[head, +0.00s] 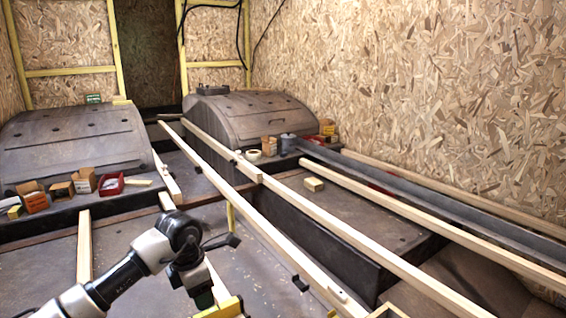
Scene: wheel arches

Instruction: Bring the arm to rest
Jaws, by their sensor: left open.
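My left arm comes in from the lower left, in white and black links. Its wrist is bent, and my left gripper (203,290) points down over the floor near the bottom of the head view. The gripper is dark and small in the picture; it is open, and I see nothing held in it. A pale timber with a yellow block (226,308) lies just beside and below it. I cannot tell whether the gripper touches it. My right gripper is not in view.
Long pale timbers (335,225) run from the back to the front right. Two dark wheel arches (75,140) (255,112) stand against the walls. Small boxes (84,180) and a red tray (111,184) sit on the left ledge.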

